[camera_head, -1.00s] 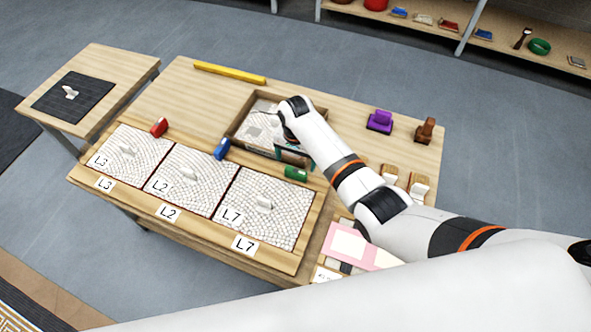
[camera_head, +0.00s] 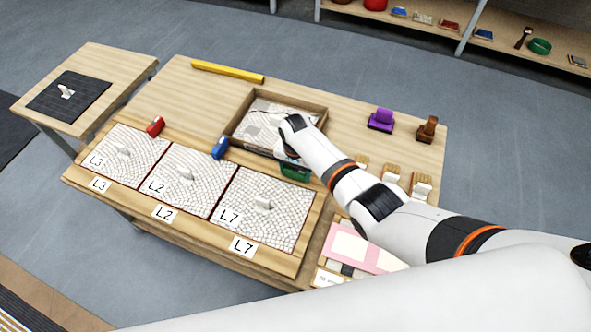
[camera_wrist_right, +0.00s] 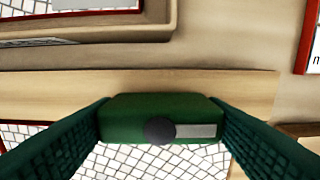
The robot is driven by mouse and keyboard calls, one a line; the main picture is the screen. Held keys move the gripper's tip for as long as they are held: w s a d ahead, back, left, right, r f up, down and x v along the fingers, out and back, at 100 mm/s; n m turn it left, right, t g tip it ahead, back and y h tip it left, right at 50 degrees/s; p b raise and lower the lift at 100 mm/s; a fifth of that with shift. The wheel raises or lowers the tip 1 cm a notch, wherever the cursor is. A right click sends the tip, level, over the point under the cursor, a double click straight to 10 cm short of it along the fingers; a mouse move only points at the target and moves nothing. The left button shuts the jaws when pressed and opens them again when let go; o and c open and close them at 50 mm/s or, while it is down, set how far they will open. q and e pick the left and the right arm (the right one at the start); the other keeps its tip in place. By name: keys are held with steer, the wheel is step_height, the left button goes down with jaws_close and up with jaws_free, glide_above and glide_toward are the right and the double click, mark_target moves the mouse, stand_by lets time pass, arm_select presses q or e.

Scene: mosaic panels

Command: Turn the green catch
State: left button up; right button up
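The green catch (camera_head: 295,173) is a small block at the back edge of the panel frame, behind panel L7 (camera_head: 285,215). In the right wrist view the catch (camera_wrist_right: 130,112) shows a dark round spot and a pale bar on its face. My right gripper (camera_wrist_right: 160,110) reaches down at the catch, its two dark green fingers wide apart, one at each end of it. I see no clear squeeze on it. In the head view my wrist and arm partly cover the gripper and catch. My left gripper is not in view.
A red catch (camera_head: 155,126) and a blue catch (camera_head: 221,148) sit along the same edge. A wooden tray (camera_head: 240,106) stands just behind the green catch. Purple (camera_head: 381,120) and brown (camera_head: 427,130) blocks stand at the right. A yellow bar (camera_head: 228,72) lies at the back.

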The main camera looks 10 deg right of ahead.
steer(key=shift+c, duration=0.9)
steer(key=shift+n, duration=0.3)
steer(key=shift+r+n+p, duration=0.1)
steer(key=shift+n+p, duration=0.35)
steer(key=shift+n, duration=0.55)
steer(key=n+p, duration=0.1)
steer(key=n, duration=0.9)
steer(key=shift+n, duration=0.4)
steer(key=n, duration=0.4)
steer(key=shift+p, duration=0.3)
steer(key=shift+n, duration=0.4)
